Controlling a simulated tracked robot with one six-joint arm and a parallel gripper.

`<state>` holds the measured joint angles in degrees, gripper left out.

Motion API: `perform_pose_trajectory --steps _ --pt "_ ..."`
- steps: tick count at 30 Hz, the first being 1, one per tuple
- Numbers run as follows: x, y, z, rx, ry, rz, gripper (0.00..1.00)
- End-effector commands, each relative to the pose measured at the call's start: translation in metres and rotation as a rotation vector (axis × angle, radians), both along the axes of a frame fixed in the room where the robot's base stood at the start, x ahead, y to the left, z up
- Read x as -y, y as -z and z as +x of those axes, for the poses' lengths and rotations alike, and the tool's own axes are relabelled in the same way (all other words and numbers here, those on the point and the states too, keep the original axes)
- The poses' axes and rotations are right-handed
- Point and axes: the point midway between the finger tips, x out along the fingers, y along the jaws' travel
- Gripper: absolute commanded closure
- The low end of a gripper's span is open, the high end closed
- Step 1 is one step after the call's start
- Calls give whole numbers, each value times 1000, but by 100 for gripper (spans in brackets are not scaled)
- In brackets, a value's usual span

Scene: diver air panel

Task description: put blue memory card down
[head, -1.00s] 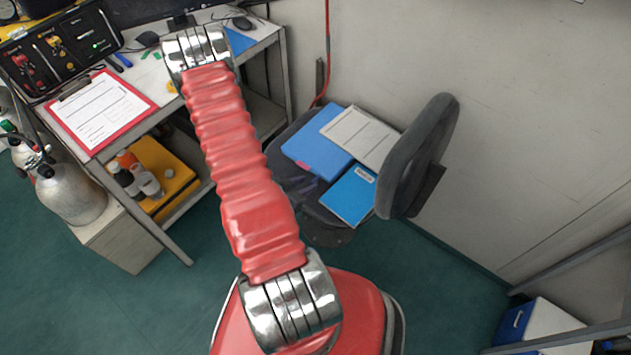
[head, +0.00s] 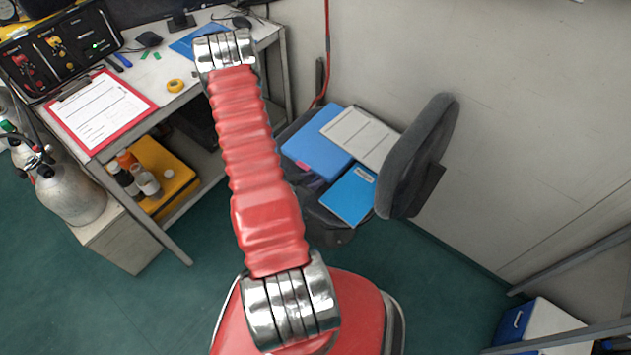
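My gripper is not in view; only the red sleeve and metal joints of my arm show, and the arm's far end is hidden behind the upper joint at the desk's right part. I cannot make out a blue memory card held by me. Two small blue pieces (head: 118,63) lie on the desk (head: 190,72) beside the black panel case; they are too small to identify. Small green pieces (head: 150,56) lie just right of them.
A red clipboard (head: 101,108) lies at the desk's left front, with yellow tape (head: 175,86) to its right. A blue folder (head: 192,46) and a mouse (head: 241,22) are farther back. A chair (head: 418,155) holding folders stands right of my arm.

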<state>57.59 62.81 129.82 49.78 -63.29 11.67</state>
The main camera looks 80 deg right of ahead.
Motion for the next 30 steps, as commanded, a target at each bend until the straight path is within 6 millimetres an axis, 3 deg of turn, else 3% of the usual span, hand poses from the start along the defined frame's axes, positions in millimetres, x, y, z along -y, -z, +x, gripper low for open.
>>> perform_pose_trajectory --steps 12,25,30 --pt "0 0 0 0 0 0 70" --pt "0 0 0 0 0 0 100" --pt "0 0 0 0 0 0 100"
